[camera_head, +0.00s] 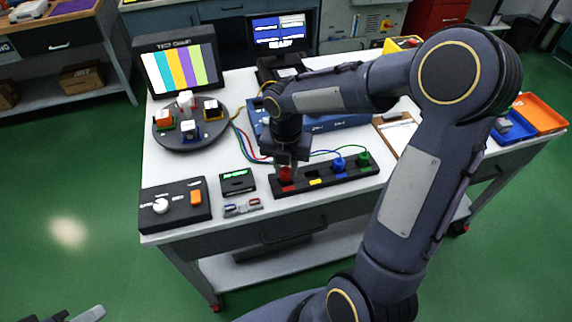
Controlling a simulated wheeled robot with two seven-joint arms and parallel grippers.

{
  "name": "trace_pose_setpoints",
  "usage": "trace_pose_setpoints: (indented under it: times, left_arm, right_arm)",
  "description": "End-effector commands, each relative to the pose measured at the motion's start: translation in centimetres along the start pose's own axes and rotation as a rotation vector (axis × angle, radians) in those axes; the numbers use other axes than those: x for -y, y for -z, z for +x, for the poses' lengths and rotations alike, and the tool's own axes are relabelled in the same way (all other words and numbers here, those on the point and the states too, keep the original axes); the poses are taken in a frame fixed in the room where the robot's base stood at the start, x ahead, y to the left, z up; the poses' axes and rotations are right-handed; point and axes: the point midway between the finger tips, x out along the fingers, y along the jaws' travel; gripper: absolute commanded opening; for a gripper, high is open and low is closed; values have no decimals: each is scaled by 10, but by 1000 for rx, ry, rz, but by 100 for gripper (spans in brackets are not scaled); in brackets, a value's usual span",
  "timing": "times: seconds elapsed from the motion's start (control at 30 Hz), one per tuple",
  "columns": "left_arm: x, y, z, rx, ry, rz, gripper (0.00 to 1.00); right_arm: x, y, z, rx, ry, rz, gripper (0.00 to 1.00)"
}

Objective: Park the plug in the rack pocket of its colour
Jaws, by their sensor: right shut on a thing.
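The black rack (297,189) lies near the front edge of the white table. My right gripper (287,165) points down over its left end and is shut on the red plug (286,174). The plug is at the red end pocket; I cannot tell whether it is seated or just above it. A yellow mark (315,182) shows on the rack to the right, with no plug standing there. A blue plug (339,164) and a green plug (363,158) stand upright in the rack further right. Part of my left gripper (88,314) shows at the bottom left corner, mostly cut off.
A round dark turntable (175,143) with several coloured sockets stands at the left, with coloured cables beside it. A monitor (180,70) stands behind. A control box (175,205), a small display (238,181) and a blue case (335,123) are near. Blue and orange trays (541,112) sit at the right.

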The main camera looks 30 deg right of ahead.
Motion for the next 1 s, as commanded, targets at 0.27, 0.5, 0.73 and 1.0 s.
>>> trace_pose_setpoints:
  times: [0.27,0.5,0.73,1.0]
  left_arm:
    - [2,-2,4,0,0,0,36]
    - [3,-3,6,0,0,0,36]
    - [3,-3,6,0,0,0,36]
    - [3,-3,6,0,0,0,36]
  right_arm:
    - [0,0,6,0,0,0,4]
    - [0,0,11,0,0,0,4]
    - [0,0,12,0,0,0,38]
    - [0,0,12,0,0,0,51]
